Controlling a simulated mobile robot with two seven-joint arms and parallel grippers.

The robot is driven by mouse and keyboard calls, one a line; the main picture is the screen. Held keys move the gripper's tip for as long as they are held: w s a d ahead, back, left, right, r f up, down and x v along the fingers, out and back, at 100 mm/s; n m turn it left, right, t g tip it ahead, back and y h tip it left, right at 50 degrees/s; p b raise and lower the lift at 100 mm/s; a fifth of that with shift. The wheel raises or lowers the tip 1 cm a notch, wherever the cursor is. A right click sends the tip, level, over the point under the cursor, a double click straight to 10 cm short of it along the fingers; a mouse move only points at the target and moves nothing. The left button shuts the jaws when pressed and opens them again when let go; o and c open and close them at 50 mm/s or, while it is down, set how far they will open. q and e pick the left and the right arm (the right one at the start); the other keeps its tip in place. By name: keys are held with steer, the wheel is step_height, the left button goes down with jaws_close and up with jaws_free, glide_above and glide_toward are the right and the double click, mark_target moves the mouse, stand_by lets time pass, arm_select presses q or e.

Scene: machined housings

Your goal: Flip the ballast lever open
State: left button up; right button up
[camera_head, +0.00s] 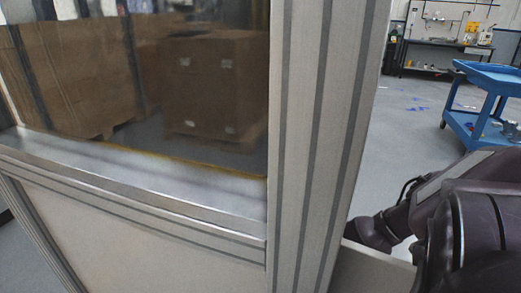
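No ballast lever can be made out in the head view. A dark arm of mine (460,225) fills the lower right corner and reaches in from the right edge. Its narrower dark end (375,233) is beside the grey upright post, and no fingers can be made out there. My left gripper and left arm do not show.
A grey metal-framed panel with a window (150,215) and a thick upright post (318,140) stand close in front. Stacked brown boxes (215,85) show through the window. A blue cart (490,75) stands at right, a workbench (440,43) farther back. Grey floor lies between.

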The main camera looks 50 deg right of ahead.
jaws_close()
